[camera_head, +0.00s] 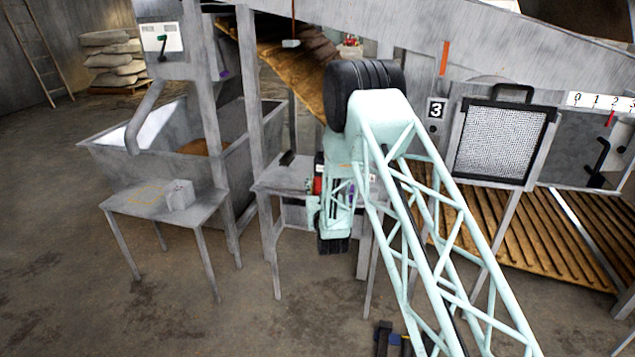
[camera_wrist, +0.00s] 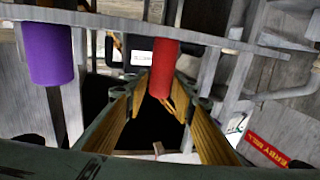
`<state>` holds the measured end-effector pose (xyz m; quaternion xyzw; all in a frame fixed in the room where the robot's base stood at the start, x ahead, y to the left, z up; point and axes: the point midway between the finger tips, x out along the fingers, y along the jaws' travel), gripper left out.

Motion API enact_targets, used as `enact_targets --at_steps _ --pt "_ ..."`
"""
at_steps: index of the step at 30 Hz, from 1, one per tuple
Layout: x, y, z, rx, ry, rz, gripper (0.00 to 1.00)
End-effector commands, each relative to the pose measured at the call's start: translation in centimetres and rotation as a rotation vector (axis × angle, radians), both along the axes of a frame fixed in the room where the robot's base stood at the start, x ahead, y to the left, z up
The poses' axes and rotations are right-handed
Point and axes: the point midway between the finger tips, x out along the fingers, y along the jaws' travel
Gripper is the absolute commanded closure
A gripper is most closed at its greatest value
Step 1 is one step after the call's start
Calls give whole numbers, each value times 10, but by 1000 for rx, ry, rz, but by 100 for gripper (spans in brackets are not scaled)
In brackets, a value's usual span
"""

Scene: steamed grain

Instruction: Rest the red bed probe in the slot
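The red bed probe (camera_wrist: 164,68) shows in the wrist view as a red cylinder between the tips of my gripper (camera_wrist: 163,84). The yellow-padded fingers lie close against both its sides, and the gripper looks shut on it. Its top is close to a grey horizontal bar (camera_wrist: 222,40). Its lower end is hidden among the fingers, and I cannot tell whether it sits in a slot. In the head view a small red patch (camera_head: 318,185) shows beside my gripper, over a small grey table (camera_head: 275,181). The slot is not clearly visible.
A purple cylinder (camera_wrist: 48,55) with a dark stem hangs left of the red probe. A red sign (camera_wrist: 266,151) is at lower right in the wrist view. In the head view, another grey table (camera_head: 137,203) carries a small block (camera_head: 179,194). Metal posts surround my arm.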

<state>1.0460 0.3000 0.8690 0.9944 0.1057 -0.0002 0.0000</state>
Motion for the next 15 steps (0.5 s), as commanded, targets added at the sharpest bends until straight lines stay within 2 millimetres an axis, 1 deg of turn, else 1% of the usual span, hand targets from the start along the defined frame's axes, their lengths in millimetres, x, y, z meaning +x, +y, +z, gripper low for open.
enact_targets --at_steps 1,3,15 --pt "0 0 0 0 0 0 71" --pt "0 0 0 0 0 0 67" --pt "-2 0 0 0 1 0 67"
